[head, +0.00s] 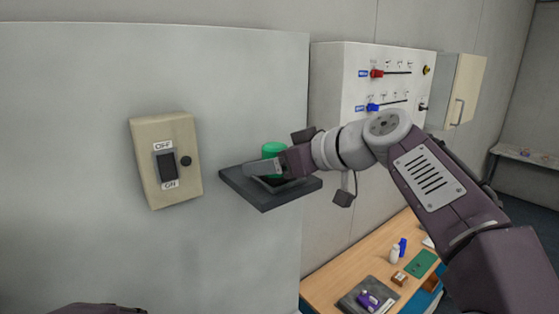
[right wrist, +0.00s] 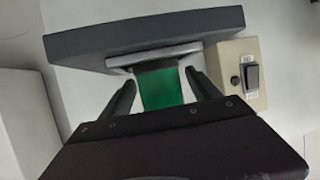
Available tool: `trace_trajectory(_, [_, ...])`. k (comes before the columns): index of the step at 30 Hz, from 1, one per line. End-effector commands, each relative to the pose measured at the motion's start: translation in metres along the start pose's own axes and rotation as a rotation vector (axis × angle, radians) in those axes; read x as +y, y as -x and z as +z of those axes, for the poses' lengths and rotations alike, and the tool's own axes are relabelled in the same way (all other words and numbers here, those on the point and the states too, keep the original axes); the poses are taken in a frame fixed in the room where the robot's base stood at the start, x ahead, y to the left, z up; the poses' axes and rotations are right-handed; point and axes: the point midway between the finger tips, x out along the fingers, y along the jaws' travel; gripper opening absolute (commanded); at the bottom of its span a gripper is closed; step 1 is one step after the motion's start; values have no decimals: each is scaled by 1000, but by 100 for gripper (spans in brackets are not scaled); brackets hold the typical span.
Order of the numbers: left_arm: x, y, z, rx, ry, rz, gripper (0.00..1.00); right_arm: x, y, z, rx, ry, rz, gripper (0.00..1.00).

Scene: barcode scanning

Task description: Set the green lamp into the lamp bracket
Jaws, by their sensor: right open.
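The green lamp (head: 273,150) stands upright over a dark flat shelf (head: 245,190) on the grey wall panel. In the right wrist view the lamp (right wrist: 165,92) meets a light grey piece (right wrist: 168,52) on the dark plate (right wrist: 130,35); this looks like the lamp bracket. I cannot tell how deep the lamp sits in it. My right gripper (head: 268,168) is open, with one finger on each side of the lamp and small gaps visible in the right wrist view. It hides the lamp's lower part in the head view. My left gripper is out of view.
A beige switch box (head: 165,160) is on the panel left of the shelf. A white box with red and blue sliders (head: 385,85) is behind my right arm. A wooden table (head: 335,270) with small items stands low at right. The panel below the shelf is clear.

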Motion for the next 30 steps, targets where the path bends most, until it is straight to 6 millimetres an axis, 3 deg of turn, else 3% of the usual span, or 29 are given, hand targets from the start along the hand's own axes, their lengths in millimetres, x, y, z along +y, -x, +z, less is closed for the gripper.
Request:
trace_trajectory(7, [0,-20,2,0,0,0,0,2,44,4,3,2,8,71])
trace_trajectory(16, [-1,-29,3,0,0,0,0,1,103,1,1,0,5,71])
trace_trajectory(21, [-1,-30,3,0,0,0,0,0,116,1,0,0,1,71])
trace_trajectory(30, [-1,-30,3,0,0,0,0,0,117,0,0,1,0,71])
